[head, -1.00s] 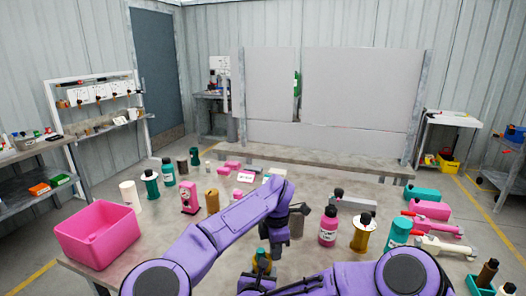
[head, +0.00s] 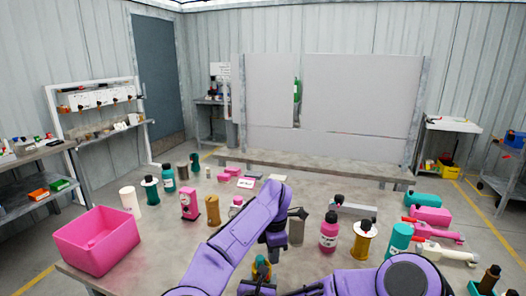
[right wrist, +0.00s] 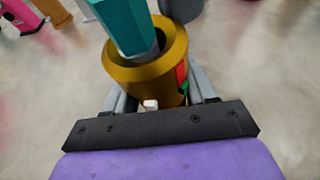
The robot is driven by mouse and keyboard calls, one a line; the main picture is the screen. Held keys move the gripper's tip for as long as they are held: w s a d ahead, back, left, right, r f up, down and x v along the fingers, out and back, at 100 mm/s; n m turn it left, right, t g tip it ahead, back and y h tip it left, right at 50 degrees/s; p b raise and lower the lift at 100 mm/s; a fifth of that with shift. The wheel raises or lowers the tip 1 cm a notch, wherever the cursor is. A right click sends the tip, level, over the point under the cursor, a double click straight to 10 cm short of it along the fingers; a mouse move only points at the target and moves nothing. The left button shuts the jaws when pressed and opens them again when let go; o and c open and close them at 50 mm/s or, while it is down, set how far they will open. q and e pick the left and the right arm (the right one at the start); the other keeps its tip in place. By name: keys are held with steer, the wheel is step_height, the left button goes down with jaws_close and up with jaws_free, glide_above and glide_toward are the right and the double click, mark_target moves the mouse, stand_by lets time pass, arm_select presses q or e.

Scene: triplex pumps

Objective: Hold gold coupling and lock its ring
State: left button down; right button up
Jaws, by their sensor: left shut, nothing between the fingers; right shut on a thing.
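The gold coupling (right wrist: 150,68) is a gold cup with a wide rim in the right wrist view. A teal piece (right wrist: 122,25) rises out of its top, and a red patch and a small green mark show on its side. My right gripper (right wrist: 155,103) is shut on the coupling, its grey fingers on both sides. In the head view the coupling (head: 261,269) is small and low in the middle, above the table. My left gripper (head: 278,256) is shut and empty, pointing down just beyond and right of the coupling, apart from it.
A grey bottle with a dark top (head: 297,230) stands close right of my left wrist. A pink bottle (head: 329,232) and a gold spool-like object (head: 363,242) stand farther right. A pink bin (head: 97,240) is at the left. Several bottles stand at the back left.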

steer(key=shift+w+d+f, duration=0.1)
steer(key=shift+d+f, duration=0.1)
steer(key=shift+d, duration=0.2)
steer(key=shift+a, duration=0.25)
arm_select(q)
steer(key=w+a+r+n+t, duration=0.1)
steer(key=w+a+r+n, duration=0.2)
steer(key=a+r+n, duration=0.65)
steer(key=s+d+f+n+g, duration=0.1)
steer(key=s+n, duration=0.2)
steer(key=n, duration=0.8)
steer(key=s+d+f+n, duration=0.1)
steer(key=s+f+n, duration=0.15)
steer(key=n, duration=0.95)
step_height(320, 180, down, 6)
steer(key=n, duration=0.3)
steer(key=shift+s+f, duration=0.15)
steer(key=shift+s, duration=0.2)
arm_select(e)
steer(key=shift+r, duration=0.1)
